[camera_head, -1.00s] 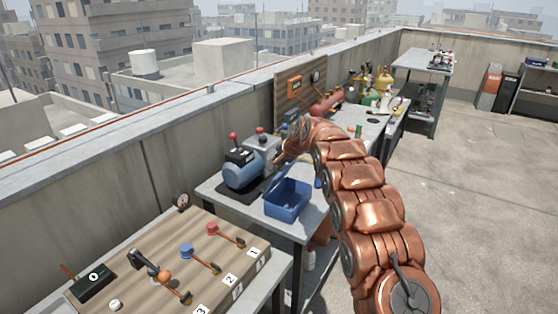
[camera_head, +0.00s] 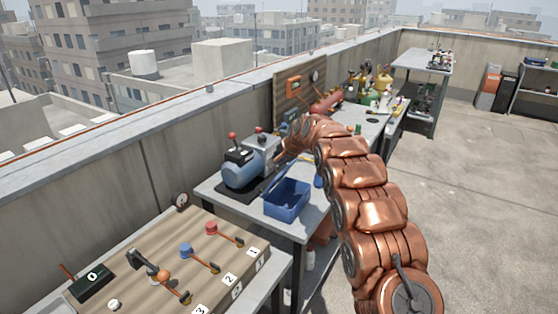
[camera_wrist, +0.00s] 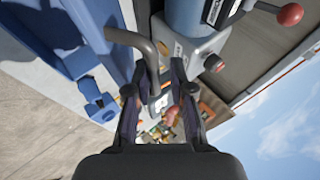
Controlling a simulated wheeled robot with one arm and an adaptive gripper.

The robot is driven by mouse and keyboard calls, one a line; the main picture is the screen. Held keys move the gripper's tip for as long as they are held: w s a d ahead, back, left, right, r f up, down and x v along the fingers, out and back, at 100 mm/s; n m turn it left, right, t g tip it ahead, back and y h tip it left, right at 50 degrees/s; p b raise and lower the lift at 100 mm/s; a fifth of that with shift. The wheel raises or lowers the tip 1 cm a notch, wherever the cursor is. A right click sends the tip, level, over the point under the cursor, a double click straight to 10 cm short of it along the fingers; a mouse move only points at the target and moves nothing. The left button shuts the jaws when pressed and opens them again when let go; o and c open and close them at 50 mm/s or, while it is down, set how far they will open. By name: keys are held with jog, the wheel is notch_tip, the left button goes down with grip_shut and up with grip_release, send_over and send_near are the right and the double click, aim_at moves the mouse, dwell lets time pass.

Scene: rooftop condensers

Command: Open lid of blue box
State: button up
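The blue box (camera_head: 287,200) stands on the grey bench, with its hollow inside showing from above. In the wrist view, blue panels of the box and lid (camera_wrist: 92,22) fill the upper left. A curved dark grey handle (camera_wrist: 150,58) reaches from the lid side toward my fingers. My gripper (camera_wrist: 160,72) has its two fingers apart, with a clear gap showing between them. The handle is beside or between the fingertips; I cannot tell whether it touches. In the head view the gripper is hidden.
A blue and grey pump (camera_head: 243,168) stands close behind the box, with red-knobbed levers. A wooden panel with numbered levers (camera_head: 170,255) is at the front left. A parapet wall (camera_head: 110,165) runs behind the benches. Open floor (camera_head: 480,200) lies to the right.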

jog(key=b+v, duration=0.2)
jog(key=v, duration=0.6)
dwell(0.8)
jog(key=shift+s+d+f, duration=0.1)
jog(key=shift+f, duration=0.05)
dwell(0.3)
jog(key=v, duration=1.2)
